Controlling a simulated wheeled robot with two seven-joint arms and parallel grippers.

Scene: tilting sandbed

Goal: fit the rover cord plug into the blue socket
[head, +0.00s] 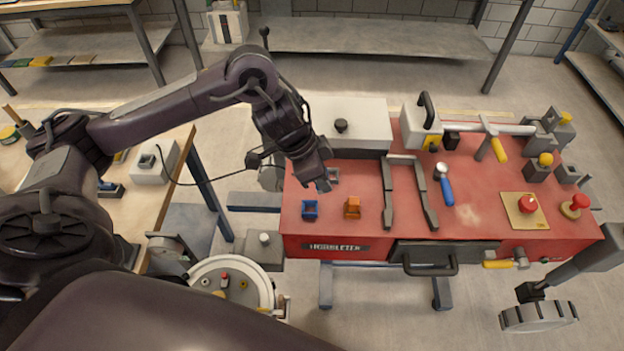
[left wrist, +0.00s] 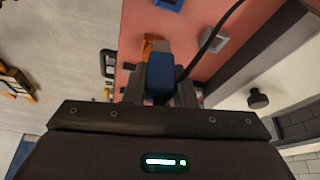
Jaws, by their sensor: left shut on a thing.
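My left gripper (head: 321,184) hangs over the left part of the red bench top. In the left wrist view (left wrist: 160,85) it is shut on a blue plug (left wrist: 160,78) with a grey tip. A dark cord (left wrist: 212,40) passes beside the plug. The cord (head: 205,182) also hangs in the head view, between the left table and my wrist. The blue socket (head: 310,209) sits on the bench near its left front corner, in front of and slightly left of my fingertips. It shows in the left wrist view (left wrist: 168,4) at the top edge. The plug is apart from it.
An orange socket (head: 352,208) stands right of the blue one. A grey socket (head: 334,175) is close behind my fingertips. A pale box with a black knob (head: 341,126) stands behind. Two dark bars (head: 388,195) and a blue-handled tool (head: 446,190) lie right.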

